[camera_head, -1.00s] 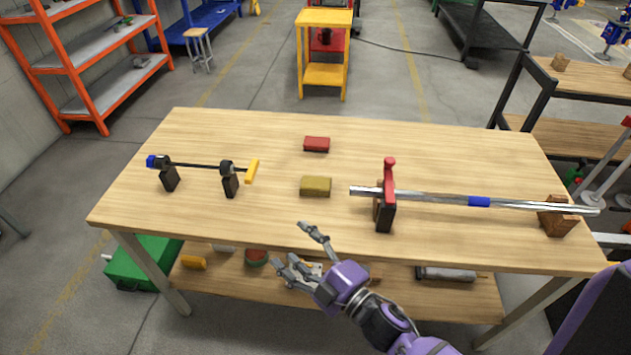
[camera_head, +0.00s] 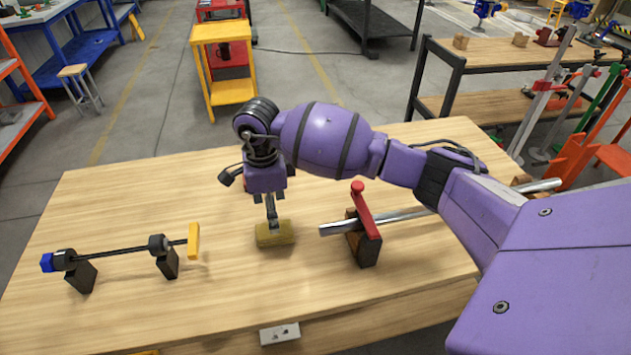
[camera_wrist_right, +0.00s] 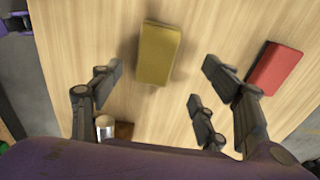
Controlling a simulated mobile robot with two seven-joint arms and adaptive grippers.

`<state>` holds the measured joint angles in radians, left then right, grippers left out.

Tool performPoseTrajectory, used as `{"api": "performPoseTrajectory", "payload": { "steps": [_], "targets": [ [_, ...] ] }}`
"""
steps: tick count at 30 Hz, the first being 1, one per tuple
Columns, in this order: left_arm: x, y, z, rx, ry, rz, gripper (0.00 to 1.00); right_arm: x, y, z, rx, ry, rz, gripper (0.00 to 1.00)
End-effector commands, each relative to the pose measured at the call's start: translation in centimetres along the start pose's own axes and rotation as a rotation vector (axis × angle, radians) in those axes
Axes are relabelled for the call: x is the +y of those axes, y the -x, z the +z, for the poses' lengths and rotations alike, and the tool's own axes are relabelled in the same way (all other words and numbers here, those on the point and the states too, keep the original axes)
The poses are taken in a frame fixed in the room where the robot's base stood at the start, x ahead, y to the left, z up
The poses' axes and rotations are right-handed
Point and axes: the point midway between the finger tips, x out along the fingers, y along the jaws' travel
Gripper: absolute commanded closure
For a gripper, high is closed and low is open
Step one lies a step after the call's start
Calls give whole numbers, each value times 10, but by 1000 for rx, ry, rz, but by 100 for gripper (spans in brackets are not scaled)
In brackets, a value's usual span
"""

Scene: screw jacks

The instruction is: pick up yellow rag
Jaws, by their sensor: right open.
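The yellow rag (camera_head: 275,235) is a flat olive-yellow block lying on the wooden table (camera_head: 110,215), left of the red-topped clamp stand. It also shows at the top middle of the right wrist view (camera_wrist_right: 158,52). My right gripper (camera_head: 273,220) points down over the rag; in the head view its fingers overlap the rag's far edge. In the right wrist view the open fingers (camera_wrist_right: 160,82) are spread on either side of the rag's near part, with nothing between them gripped. I cannot tell whether they touch it. My left gripper is not in view.
A red block (camera_wrist_right: 275,68) lies right of the fingers in the wrist view. A red-topped stand (camera_head: 364,230) holds a steel bar (camera_head: 405,216) right of the rag. A black rod (camera_head: 115,252) on two blocks lies to the left. The table's left back is clear.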

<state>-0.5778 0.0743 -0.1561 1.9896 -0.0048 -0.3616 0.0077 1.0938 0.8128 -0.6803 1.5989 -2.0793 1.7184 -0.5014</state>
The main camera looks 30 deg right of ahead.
Motion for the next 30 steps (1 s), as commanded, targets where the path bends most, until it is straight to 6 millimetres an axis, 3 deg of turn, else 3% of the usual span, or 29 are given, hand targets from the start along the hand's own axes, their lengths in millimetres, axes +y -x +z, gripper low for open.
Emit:
{"api": "performPoseTrajectory", "payload": {
  "steps": [15, 23, 30],
  "targets": [
    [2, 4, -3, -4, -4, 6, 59, 2, -64, 4, -6, 1, 0, 31],
    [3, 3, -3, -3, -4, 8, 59, 1, -69, 4, -5, 2, -2, 31],
    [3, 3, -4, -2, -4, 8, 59, 1, -68, 4, -5, 2, -2, 59]
  ]
}}
